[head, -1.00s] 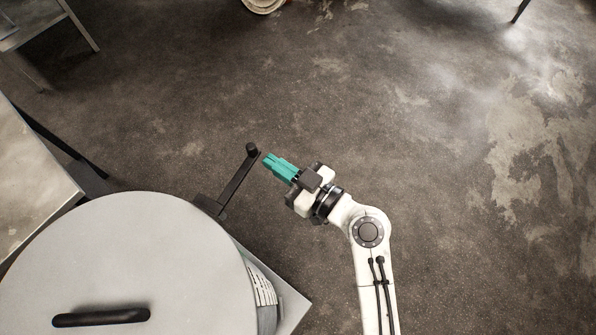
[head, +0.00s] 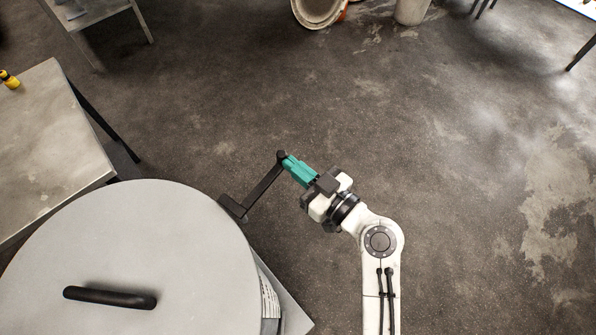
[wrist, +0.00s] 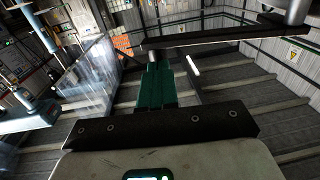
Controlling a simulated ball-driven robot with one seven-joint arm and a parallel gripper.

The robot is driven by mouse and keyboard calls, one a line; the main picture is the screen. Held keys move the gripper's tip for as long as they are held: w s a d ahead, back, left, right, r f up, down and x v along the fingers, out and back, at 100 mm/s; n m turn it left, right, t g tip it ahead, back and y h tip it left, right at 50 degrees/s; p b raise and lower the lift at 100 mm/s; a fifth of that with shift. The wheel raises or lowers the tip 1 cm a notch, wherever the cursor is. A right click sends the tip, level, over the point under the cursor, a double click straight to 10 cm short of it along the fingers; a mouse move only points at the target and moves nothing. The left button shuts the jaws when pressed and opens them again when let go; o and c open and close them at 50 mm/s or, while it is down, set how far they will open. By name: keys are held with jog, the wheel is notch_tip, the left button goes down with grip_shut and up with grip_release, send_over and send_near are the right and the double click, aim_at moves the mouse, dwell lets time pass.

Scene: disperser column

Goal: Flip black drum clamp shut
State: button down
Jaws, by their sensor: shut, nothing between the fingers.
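The black drum clamp (head: 262,187) is a dark lever arm that sticks out from the drum's edge up and to the right, with a round knob (head: 282,155) at its far end. The grey round drum lid (head: 190,240) fills the lower left of the head view. My gripper (head: 288,161) has teal fingers, shut and empty, with the tips right beside the knob; I cannot tell whether they touch. In the wrist view the teal fingers (wrist: 155,82) point at a dark bar (wrist: 215,38) that crosses in front of them.
A black handle (head: 110,298) lies on the drum lid. A grey table (head: 50,140) with a yellow object (head: 9,79) stands at left. A round container (head: 320,8) and a pale cylinder (head: 411,10) stand at the far top. The floor at right is clear.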

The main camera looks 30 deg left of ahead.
aim_at(279, 156)
jog(key=a+n+g+b, duration=0.1)
jog(key=g+b, duration=0.1)
jog(key=b, duration=0.1)
jog(key=w+a+n+g+b, duration=0.1)
jog(key=a+n+g+b, duration=0.1)
jog(key=b, duration=0.2)
jog(key=a+f+n+g+b, duration=0.1)
jog(key=a+g+b, duration=0.1)
jog(key=b, duration=0.2)
jog(key=shift+w+g, duration=0.15)
jog(key=shift+g, duration=0.25)
jog(key=s+a+n+g+h+b, duration=0.1)
jog(key=s+a+n+g+b, duration=0.2)
jog(key=a+g+b, duration=0.1)
jog(key=s+a+n+g+h+b, duration=0.1)
jog(key=s+a+n+g+b, duration=0.2)
jog(key=a+b, duration=0.4)
jog(key=shift+a+r+g+h+b, duration=0.25)
jog(key=shift+r+g+b, duration=0.3)
jog(key=shift+b, duration=0.6)
jog(key=shift+s+a+f, duration=0.1)
jog(key=shift+s, duration=0.05)
